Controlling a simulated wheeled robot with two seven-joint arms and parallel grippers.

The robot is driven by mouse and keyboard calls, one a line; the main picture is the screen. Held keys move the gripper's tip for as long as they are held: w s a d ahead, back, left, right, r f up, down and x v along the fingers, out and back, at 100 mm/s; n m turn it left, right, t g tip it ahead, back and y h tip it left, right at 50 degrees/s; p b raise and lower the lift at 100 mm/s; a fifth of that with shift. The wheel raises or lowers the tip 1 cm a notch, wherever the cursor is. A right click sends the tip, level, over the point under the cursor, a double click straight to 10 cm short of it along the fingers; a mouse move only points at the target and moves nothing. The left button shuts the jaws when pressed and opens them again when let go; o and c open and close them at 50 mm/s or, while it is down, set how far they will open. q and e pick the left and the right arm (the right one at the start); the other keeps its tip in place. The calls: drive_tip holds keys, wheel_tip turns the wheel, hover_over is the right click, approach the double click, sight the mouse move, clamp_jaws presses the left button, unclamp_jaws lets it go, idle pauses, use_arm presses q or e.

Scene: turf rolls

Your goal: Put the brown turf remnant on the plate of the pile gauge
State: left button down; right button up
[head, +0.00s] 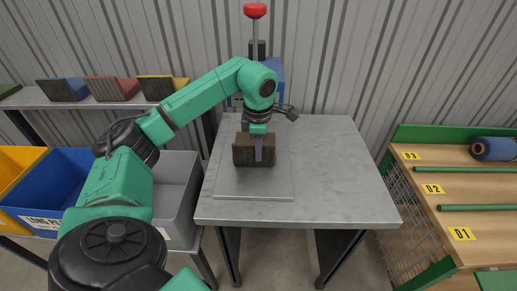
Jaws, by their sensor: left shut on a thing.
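The remnant is over the flat grey plate (268,187) of the pile gauge on the table. I cannot tell whether it touches the plate or is held just above it. The gauge's post with a red knob (255,10) rises behind; my arm hides its lower part. My right gripper is not in view.
The grey table (335,180) is clear right of the plate. Yellow, blue and grey bins (180,185) stand at left, with turf samples (113,88) on a shelf behind. At right is a rack (450,185) with labels D1, D2, D3 and a blue roll (495,149).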

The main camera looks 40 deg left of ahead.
use_arm(q)
drive_tip(key=c, duration=0.9)
unclamp_jaws()
drive_tip(key=r, duration=0.7)
drive_tip(key=shift+s+d, duration=0.15)
drive_tip(key=shift+d, duration=0.05)
drive_tip(key=r+p, duration=0.2)
drive_tip(key=r, duration=0.1)
drive_tip(key=r+p, duration=0.1)
drive_tip(key=r, duration=0.1)
drive_tip(key=shift+s+d+r, duration=0.1)
drive_tip(key=shift+s+d, duration=0.05)
drive_tip(key=shift+s, duration=0.15)
